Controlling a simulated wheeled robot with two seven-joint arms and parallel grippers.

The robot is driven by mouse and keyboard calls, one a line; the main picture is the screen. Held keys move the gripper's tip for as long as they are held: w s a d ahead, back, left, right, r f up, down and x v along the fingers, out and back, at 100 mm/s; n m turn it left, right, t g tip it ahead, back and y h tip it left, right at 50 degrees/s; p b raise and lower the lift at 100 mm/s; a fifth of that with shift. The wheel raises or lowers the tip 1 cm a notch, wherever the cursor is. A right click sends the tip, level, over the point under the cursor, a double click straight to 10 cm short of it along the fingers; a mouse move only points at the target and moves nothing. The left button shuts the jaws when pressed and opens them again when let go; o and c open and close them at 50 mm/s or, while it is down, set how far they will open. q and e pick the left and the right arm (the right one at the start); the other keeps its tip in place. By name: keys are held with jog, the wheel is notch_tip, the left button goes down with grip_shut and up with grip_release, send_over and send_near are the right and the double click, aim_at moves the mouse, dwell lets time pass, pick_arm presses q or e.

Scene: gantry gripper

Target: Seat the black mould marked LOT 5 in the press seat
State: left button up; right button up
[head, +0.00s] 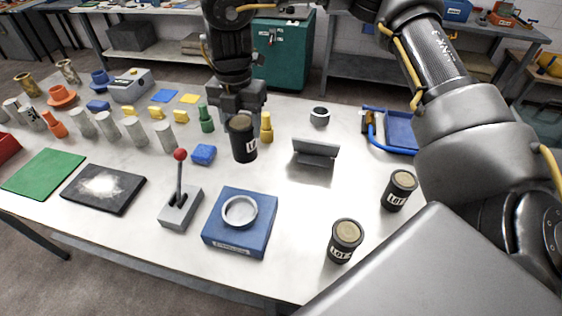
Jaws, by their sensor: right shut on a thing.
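My right gripper (238,104) is shut on a black mould (243,145) with a white label. Only an "L" shows at the label's edge, so its number cannot be read. The mould looks upright and is behind the press seat, apart from it. The press seat is a blue block with a pale metal ring (240,196) on top, and the ring is empty. Two other black moulds with tan tops stand on the table at the right, one nearer (344,247) and one farther (397,196). Both labels begin with "LOT"; their numbers are too small to tell. My left gripper is out of view.
A grey lever box with a red knob (180,155) stands just left of the press seat. A grey angled stand (316,154) is right of the held mould.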

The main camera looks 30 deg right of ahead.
jog(key=shift+w+d, duration=0.2)
jog(key=shift+d, duration=0.05)
jog(key=w+d+f+p, duration=0.2)
jog(key=d+f, duration=0.1)
jog(key=f, duration=0.1)
jog(key=w+d+f+p, duration=0.2)
jog(key=w+d+f, duration=0.1)
jog(key=d+f, duration=0.1)
jog(key=w+d+f+p, duration=0.2)
jog(key=w+d+f, duration=0.1)
jog(key=d+f, duration=0.1)
jog(key=shift+f, duration=0.5)
jog(key=shift+s+a, duration=0.1)
jog(key=o, duration=1.3)
jog(key=shift+f, duration=0.15)
jog(key=shift+c, duration=0.2)
